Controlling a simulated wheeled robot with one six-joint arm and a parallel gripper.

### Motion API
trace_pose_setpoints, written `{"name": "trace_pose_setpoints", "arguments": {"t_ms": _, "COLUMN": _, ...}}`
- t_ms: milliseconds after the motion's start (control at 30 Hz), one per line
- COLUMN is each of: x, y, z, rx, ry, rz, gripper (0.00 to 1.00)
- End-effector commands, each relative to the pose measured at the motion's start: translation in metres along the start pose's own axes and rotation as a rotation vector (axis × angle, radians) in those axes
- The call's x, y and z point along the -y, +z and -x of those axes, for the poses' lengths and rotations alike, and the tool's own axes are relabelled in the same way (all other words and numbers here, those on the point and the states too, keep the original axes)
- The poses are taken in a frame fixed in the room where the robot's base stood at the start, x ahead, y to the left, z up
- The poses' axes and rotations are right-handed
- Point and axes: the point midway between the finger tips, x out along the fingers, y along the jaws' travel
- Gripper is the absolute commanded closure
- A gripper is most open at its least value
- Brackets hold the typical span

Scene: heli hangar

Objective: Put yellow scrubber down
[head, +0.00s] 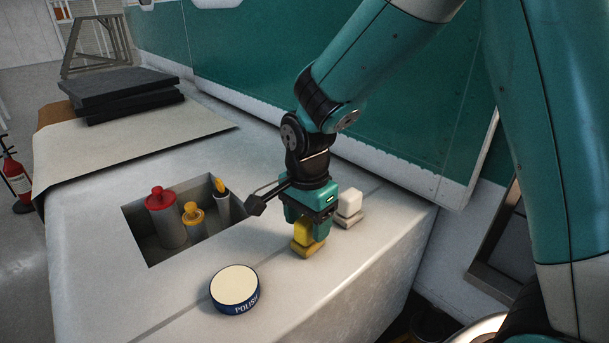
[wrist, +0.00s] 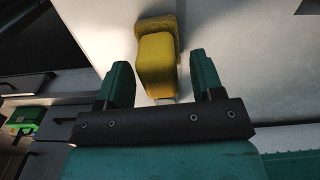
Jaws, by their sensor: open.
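The yellow scrubber (head: 305,242) stands on the light grey top near its right end, its wider pad downward. It also shows in the wrist view (wrist: 157,62), just ahead of and between my fingers. My gripper (head: 309,215) is directly above it, pointing down. In the wrist view my two fingers (wrist: 158,80) are apart, with a gap beside the scrubber's handle. The fingers partly hide the handle's top in the head view.
A white scrubber (head: 349,206) stands close behind to the right. A polish tin (head: 235,289) lies at the front. A recessed bin (head: 150,249) with red- and yellow-topped bottles is at left. Dark slabs (head: 120,90) lie at the back. Bare surface lies between tin and scrubber.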

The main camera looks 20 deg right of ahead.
Motion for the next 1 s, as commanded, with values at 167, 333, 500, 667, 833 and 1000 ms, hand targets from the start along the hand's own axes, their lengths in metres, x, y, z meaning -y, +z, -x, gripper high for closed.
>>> {"name": "trace_pose_setpoints", "arguments": {"t_ms": 167, "x": 0.005, "y": 0.004, "z": 0.042, "rx": -0.001, "ry": -0.011, "rz": 0.000, "gripper": 0.39}}
{"name": "trace_pose_setpoints", "arguments": {"t_ms": 333, "x": 0.004, "y": 0.004, "z": 0.087, "rx": -0.001, "ry": -0.009, "rz": 0.000, "gripper": 0.39}}
{"name": "trace_pose_setpoints", "arguments": {"t_ms": 500, "x": 0.004, "y": 0.004, "z": 0.125, "rx": -0.001, "ry": -0.005, "rz": 0.000, "gripper": 0.39}}
{"name": "trace_pose_setpoints", "arguments": {"t_ms": 667, "x": 0.004, "y": 0.004, "z": 0.147, "rx": 0.000, "ry": -0.002, "rz": 0.000, "gripper": 0.39}}
{"name": "trace_pose_setpoints", "arguments": {"t_ms": 833, "x": 0.004, "y": 0.004, "z": 0.156, "rx": 0.000, "ry": 0.000, "rz": 0.000, "gripper": 0.39}}
{"name": "trace_pose_setpoints", "arguments": {"t_ms": 1000, "x": -0.006, "y": 0.009, "z": 0.151, "rx": 0.009, "ry": -0.011, "rz": 0.122, "gripper": 0.39}}
